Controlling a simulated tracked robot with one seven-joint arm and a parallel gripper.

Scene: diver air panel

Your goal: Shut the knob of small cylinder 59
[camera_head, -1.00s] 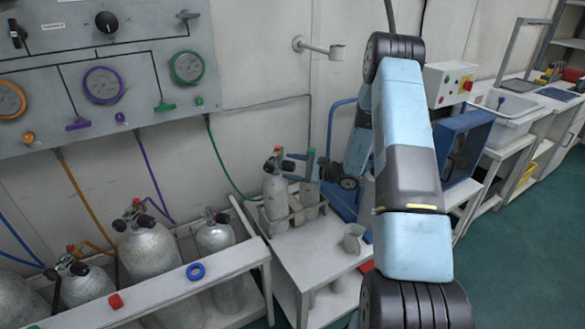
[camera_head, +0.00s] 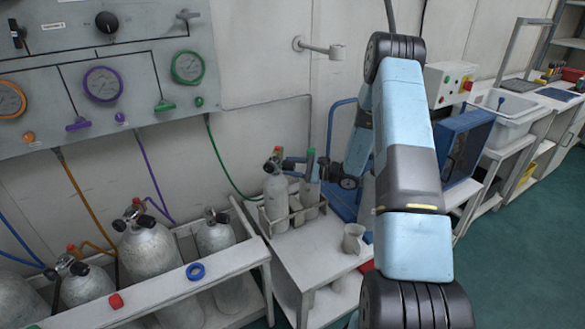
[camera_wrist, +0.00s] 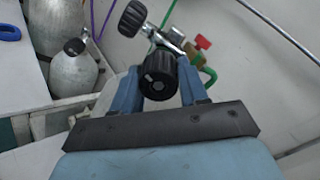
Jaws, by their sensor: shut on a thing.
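Two small grey cylinders stand upright in a rack (camera_head: 297,217) on a white side table. The left small cylinder (camera_head: 275,197) has a valve with a black knob; the right small cylinder (camera_head: 309,192) has a green top. No number is readable on either. My gripper (camera_head: 287,164) reaches in from the right at the left cylinder's valve. In the wrist view, my blue fingers (camera_wrist: 160,88) are shut on a round black knob (camera_wrist: 158,75). A second black knob (camera_wrist: 132,18) and a red part (camera_wrist: 203,42) show on the valve beyond. The cylinder's body is hidden there.
A grey cup (camera_head: 353,238) stands at the right on the white table (camera_head: 310,258). Larger cylinders (camera_head: 150,249) stand in a bench at the left, with a blue ring (camera_head: 195,271) on its rail. A gauge panel (camera_head: 130,60) and hoses are behind.

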